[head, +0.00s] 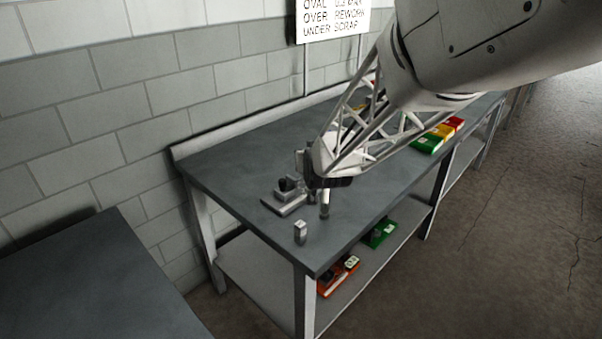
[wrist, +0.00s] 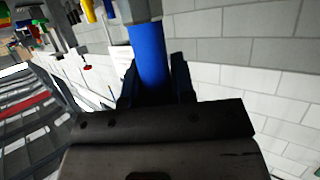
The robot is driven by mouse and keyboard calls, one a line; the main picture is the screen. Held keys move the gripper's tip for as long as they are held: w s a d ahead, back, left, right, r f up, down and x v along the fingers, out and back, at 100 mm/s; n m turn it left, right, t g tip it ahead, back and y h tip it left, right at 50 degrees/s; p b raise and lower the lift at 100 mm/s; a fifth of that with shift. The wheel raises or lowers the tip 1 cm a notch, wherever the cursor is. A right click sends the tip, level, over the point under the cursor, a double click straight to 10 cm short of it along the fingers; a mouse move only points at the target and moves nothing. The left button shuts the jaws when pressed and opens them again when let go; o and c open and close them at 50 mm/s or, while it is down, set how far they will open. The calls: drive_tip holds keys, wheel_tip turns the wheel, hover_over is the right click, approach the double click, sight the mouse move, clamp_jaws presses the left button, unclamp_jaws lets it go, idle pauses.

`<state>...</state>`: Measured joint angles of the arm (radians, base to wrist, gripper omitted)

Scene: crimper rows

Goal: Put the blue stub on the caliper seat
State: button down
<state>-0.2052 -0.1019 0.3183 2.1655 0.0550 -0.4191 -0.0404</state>
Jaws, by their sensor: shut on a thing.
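The blue stub (wrist: 150,55) stands out between the dark fingers of my gripper (wrist: 156,82) in the wrist view, with a grey part at its far end. My gripper (head: 314,178) is shut on it, over the near end of the workbench in the head view. A short grey cylinder (head: 324,205) shows just below the gripper; I cannot tell whether it is part of the stub. A grey fixture with a dark upper part (head: 288,193), probably the caliper, sits on the bench just left of the gripper. Its seat is not clear.
A small grey block (head: 300,232) stands near the front of the workbench (head: 225,165). Green, yellow and red bins (head: 438,135) lie farther along it. Other bins (head: 338,278) are on the lower shelf. A block wall runs behind, with a sign (head: 333,18) above.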

drive_tip(key=shift+w+r+m+h, duration=0.1)
drive_tip(key=shift+w+m+h, duration=0.05)
drive_tip(key=shift+m+h, duration=0.2)
drive_tip(key=shift+w, duration=0.1)
idle(0.4)
drive_tip(key=f+x, duration=0.1)
drive_tip(key=x, duration=1.1)
drive_tip(key=shift+s, duration=0.2)
drive_tip(key=shift+w, duration=0.1)
drive_tip(key=shift+w+a+f, duration=0.15)
drive_tip(key=shift+w+f, duration=0.45)
drive_tip(key=shift+w, duration=0.1)
drive_tip(key=shift+w+a+f, duration=0.1)
drive_tip(key=shift+w+f, duration=0.5)
drive_tip(key=shift+w, duration=0.15)
drive_tip(key=shift+f, duration=0.1)
drive_tip(key=c, duration=1)
unclamp_jaws()
drive_tip(key=shift+o, duration=0.2)
